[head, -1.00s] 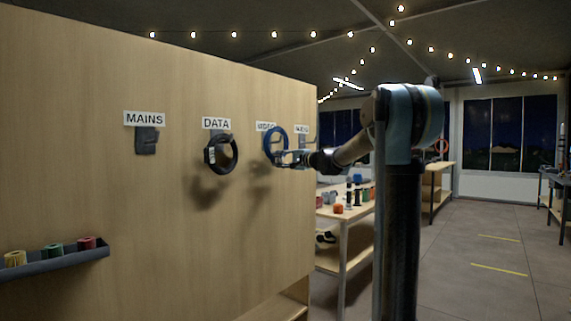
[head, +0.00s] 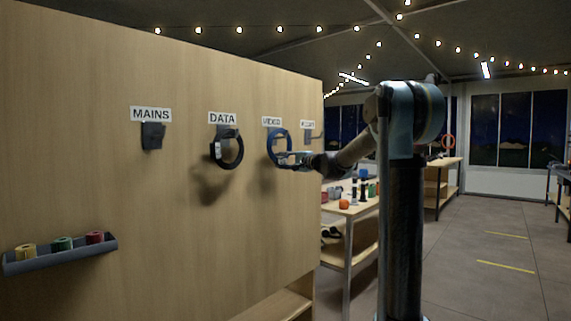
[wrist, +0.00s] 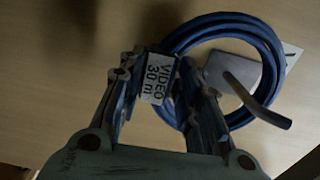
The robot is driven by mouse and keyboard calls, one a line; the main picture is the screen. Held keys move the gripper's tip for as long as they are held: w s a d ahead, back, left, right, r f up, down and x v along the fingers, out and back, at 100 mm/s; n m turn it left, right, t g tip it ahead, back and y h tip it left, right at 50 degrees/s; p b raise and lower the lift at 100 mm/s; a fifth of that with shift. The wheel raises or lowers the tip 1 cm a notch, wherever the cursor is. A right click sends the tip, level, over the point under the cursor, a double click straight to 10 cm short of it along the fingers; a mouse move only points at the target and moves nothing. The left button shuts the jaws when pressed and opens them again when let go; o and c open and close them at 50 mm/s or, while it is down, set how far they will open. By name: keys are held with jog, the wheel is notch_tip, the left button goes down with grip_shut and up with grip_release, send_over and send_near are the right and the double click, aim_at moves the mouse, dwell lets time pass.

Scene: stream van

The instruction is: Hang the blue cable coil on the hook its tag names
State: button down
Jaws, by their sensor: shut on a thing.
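The blue cable coil (head: 270,150) is at the hook under the VIDEO label (head: 272,121) on the wooden board. My gripper (head: 284,159) is shut on the coil's near side, at its white tag. The tag (wrist: 158,80) reads "VIDEO 30 m" in the wrist view, between my fingers (wrist: 160,88). The blue coil (wrist: 262,40) also shows there. The grey hook plate shows through the ring, and the hook's arm (wrist: 262,105) passes through the ring and across its lower right part. Whether the coil's weight rests on the hook cannot be told.
A black coil (head: 238,157) hangs under the DATA label (head: 222,118). The MAINS hook (head: 152,136) is empty. A fourth hook (head: 310,138) is at the right end. A tray (head: 60,257) with tape rolls is at lower left. A workbench (head: 345,208) stands behind my arm.

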jog(key=c, duration=1.1)
grip_release()
jog(key=shift+v, duration=8)
jog(key=shift+f, duration=0.1)
